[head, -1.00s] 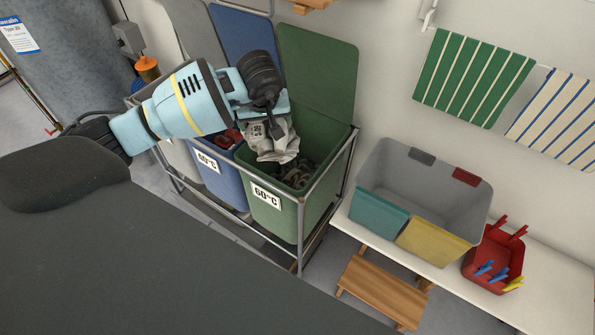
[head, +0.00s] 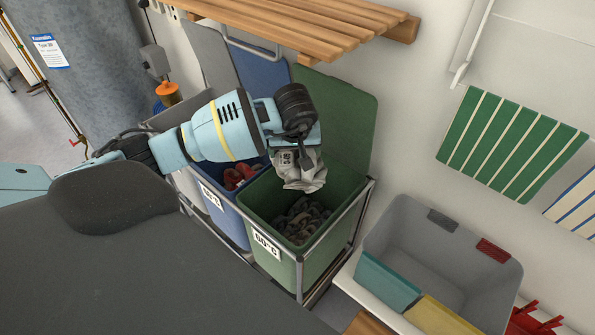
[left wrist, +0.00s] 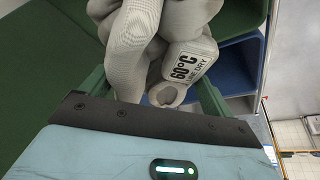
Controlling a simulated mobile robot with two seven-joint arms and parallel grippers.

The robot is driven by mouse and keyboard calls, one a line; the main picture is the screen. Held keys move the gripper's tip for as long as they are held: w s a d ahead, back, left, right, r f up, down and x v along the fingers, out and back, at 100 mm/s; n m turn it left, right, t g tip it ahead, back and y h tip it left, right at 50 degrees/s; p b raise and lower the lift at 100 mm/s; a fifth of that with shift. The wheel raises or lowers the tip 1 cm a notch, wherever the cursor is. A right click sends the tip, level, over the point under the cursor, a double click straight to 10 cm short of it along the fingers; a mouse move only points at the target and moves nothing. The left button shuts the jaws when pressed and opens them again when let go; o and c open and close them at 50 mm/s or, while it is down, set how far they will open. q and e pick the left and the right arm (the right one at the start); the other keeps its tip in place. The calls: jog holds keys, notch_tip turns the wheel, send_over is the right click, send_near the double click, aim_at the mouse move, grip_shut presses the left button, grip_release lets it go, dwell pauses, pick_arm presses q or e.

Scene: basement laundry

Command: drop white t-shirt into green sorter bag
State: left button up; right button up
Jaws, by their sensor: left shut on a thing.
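My left gripper (head: 296,146) is shut on the white t-shirt (head: 304,174), which hangs crumpled below the jaws. The shirt is above the back part of the green sorter bag (head: 322,268), in front of its raised green lid (head: 346,112). The bag is open, marked 60°C, and holds dark grey crumpled clothes (head: 302,220). In the left wrist view the shirt (left wrist: 135,45) fills the space between the fingers, with a white tag (left wrist: 188,66) reading "60°C LINE DRY". The fingertips are largely hidden by the cloth. My right gripper is not in view.
A blue bag (head: 229,222) with red items stands left of the green one, in the same metal frame (head: 340,225). A wooden slatted shelf (head: 300,28) juts out above. A grey bin (head: 490,292) stands at right. Striped cloth (head: 510,145) hangs on the wall.

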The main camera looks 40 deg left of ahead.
pick_arm(q)
notch_tip(320, 180, down, 4)
jog(key=shift+r+b, duration=0.25)
jog(key=shift+b, duration=0.55)
jog(key=shift+f+b, duration=0.3)
jog(key=shift+f, duration=0.15)
jog(key=o, duration=1)
jog(key=shift+c, duration=0.2)
jog(key=shift+r, duration=0.15)
